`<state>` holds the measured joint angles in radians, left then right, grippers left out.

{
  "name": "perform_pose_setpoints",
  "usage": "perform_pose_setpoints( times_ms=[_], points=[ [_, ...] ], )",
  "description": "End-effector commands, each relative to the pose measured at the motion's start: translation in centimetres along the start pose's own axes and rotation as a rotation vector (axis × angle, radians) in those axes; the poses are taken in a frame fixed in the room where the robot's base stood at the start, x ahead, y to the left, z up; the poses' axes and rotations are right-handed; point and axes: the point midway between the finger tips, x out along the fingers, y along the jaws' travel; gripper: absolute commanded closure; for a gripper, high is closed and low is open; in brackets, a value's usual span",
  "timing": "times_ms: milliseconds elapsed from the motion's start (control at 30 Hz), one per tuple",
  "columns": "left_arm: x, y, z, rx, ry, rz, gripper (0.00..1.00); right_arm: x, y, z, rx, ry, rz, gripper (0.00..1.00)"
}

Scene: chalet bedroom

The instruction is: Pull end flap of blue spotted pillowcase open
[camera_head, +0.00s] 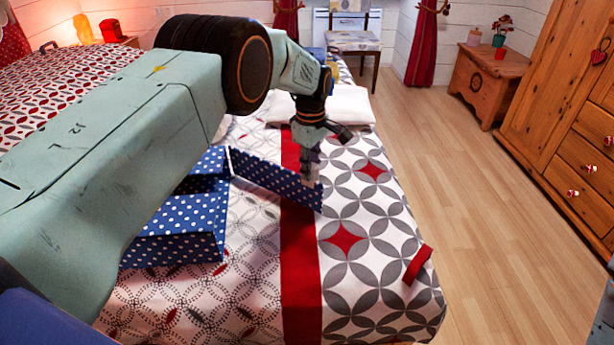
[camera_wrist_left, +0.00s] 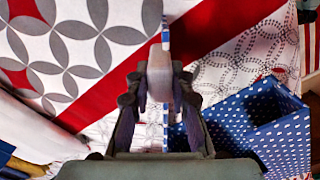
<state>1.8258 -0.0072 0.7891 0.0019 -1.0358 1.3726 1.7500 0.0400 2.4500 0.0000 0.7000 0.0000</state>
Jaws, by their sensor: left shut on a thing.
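The blue pillowcase with white spots (camera_head: 180,240) lies on the bed as a box-like shape, partly hidden behind my left arm. Its end flap (camera_head: 270,181) stands out to the right, swung away from the body, and reaches across the red stripe of the bedspread. My left gripper (camera_head: 312,178) is shut on the flap near its far right end. In the left wrist view the fingers (camera_wrist_left: 160,82) are together with the flap edge-on as a thin strip between them. The pillowcase body (camera_wrist_left: 285,130) shows there at the right, with a dark opening.
The patterned bedspread (camera_head: 355,280) is clear to the right of the flap, except for a small red piece (camera_head: 418,264) near its edge. White folded bedding (camera_head: 345,105) lies behind the gripper. The wooden floor (camera_head: 480,210) is open; a wardrobe (camera_head: 565,100) stands at right.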

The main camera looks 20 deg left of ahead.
Motion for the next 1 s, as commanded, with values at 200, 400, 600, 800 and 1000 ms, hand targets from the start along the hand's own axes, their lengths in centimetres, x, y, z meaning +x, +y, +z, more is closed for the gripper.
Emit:
perform_pose_setpoints(
  times_ms=[200,400,600,800,1000],
  points=[
    [0.22,0.78,-0.01,-0.030,0.000,-0.001,1.00,1.01,0.01,0.01,0.000,0.000,0.000,0.60],
    [0.11,1.06,0.00,-0.042,0.000,-0.002,1.00,1.21,0.01,0.01,0.000,0.000,0.000,0.60],
    [0.08,1.17,0.03,-0.043,-0.001,-0.002,1.00,1.20,0.01,0.00,0.000,0.000,0.000,0.60],
    [0.07,1.16,0.03,-0.042,-0.001,-0.002,0.77,1.19,0.01,0.00,0.000,0.000,0.000,0.60],
    [0.05,1.17,0.03,-0.042,-0.001,-0.002,0.60,1.20,0.01,0.00,0.000,0.000,0.000,0.60]
  ],
)
